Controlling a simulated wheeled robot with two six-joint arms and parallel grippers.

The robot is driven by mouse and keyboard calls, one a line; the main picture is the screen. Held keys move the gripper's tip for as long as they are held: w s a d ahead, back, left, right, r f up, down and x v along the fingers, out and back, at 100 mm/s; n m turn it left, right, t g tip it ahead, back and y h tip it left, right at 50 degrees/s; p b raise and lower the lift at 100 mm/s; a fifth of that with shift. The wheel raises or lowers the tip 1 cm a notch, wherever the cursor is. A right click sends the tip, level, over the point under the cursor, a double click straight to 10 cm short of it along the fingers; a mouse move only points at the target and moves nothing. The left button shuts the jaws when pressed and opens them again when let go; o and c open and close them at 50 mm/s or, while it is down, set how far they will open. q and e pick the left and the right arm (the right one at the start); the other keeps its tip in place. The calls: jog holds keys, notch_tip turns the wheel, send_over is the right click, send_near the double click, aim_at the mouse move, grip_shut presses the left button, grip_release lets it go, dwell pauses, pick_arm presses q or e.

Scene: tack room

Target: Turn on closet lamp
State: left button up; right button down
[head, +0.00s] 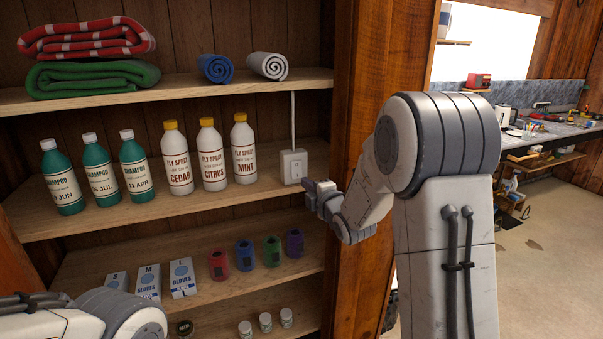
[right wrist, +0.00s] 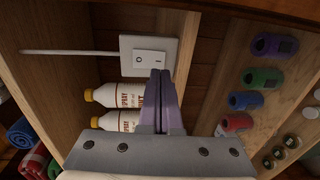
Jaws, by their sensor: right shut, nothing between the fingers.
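A white wall switch (head: 292,166) is mounted on the closet's back wall at the right end of the middle shelf, with a white cable rising from it. In the right wrist view the switch (right wrist: 149,55) shows a rocker with marks on it. My right gripper (head: 310,190) is shut and empty, its fingers pointing at the switch. In the right wrist view its purple fingertips (right wrist: 160,73) overlap the lower edge of the switch plate; I cannot tell whether they touch it. The lamp itself is not visible. Part of my left arm shows at lower left, its gripper out of view.
Shampoo bottles (head: 97,170) and fly spray bottles (head: 209,155) stand on the middle shelf left of the switch. Rolled and folded towels lie above; glove boxes (head: 148,283) and coloured rolls (head: 245,256) sit below. A wooden post (head: 357,100) borders the closet on the right.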

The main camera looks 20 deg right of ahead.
aim_at(297, 176)
jog(key=w+p, duration=0.2)
jog(key=w, duration=0.1)
jog(key=shift+w+f, duration=0.1)
jog(key=shift+w, duration=0.1)
jog(key=shift+w+f, duration=0.2)
jog(key=shift+w, duration=0.25)
